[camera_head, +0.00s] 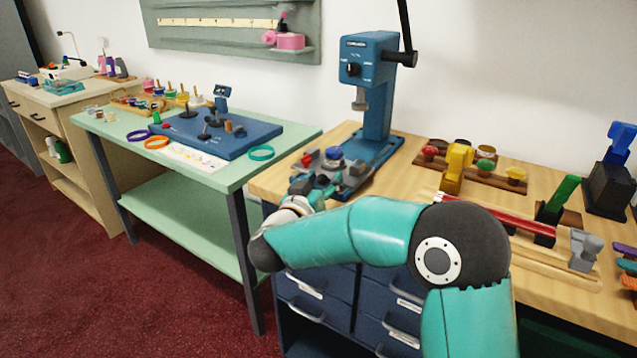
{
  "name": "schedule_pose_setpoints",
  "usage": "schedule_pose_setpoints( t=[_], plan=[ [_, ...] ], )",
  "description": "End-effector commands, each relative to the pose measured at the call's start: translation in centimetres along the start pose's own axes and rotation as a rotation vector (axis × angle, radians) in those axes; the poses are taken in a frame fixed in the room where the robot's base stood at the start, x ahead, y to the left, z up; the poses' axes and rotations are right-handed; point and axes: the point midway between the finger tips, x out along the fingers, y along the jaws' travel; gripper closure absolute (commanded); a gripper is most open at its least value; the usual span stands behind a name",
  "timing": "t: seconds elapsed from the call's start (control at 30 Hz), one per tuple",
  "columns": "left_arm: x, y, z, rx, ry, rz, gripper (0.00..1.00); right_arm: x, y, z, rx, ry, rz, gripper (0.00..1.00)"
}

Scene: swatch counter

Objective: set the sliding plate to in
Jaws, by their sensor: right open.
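The blue press (374,95) stands on the wooden counter, with a dial on its head and a black lever at its top right. A grey sliding plate (352,174) lies at the front of its base, with a blue round knob (334,153) and a small red-tipped part (307,160) at or near it. I cannot tell from here which position the plate is in. My right gripper (302,186) is open at the plate's front left; its fingers are small and partly merge with the grey parts, so contact is unclear. My forearm hides the counter's front edge. My left gripper is out of view.
Right of the press are a rack of colored knobs (485,182), a yellow block (455,168), a green-handled tool (563,195) and a grey clamp (584,250). A mint table (110,130) with a blue board (218,137) stands left. Drawers (318,291) are below.

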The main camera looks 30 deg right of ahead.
Motion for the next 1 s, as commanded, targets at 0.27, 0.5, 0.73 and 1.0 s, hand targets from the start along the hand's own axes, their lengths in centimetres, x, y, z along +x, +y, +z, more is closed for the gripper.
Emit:
schedule_pose_setpoints(
  t=[0.27, 0.5, 0.73, 1.0],
  plan=[
    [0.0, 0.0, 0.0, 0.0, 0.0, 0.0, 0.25, 0.1, 0.0, 0.0, 0.0, 0.0, -0.001, 0.54],
    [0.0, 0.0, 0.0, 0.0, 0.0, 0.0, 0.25, 0.0, 0.0, 0.0, 0.0, 0.0, 0.0, 0.94],
    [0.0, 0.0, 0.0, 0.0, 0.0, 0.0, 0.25, 0.0, 0.1, 0.0, 0.001, 0.0, 0.002, 1.0],
    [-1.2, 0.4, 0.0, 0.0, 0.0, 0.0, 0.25, 2.6, 0.7, -0.2, 0.001, -0.002, 0.008, 1.0]
  ],
)
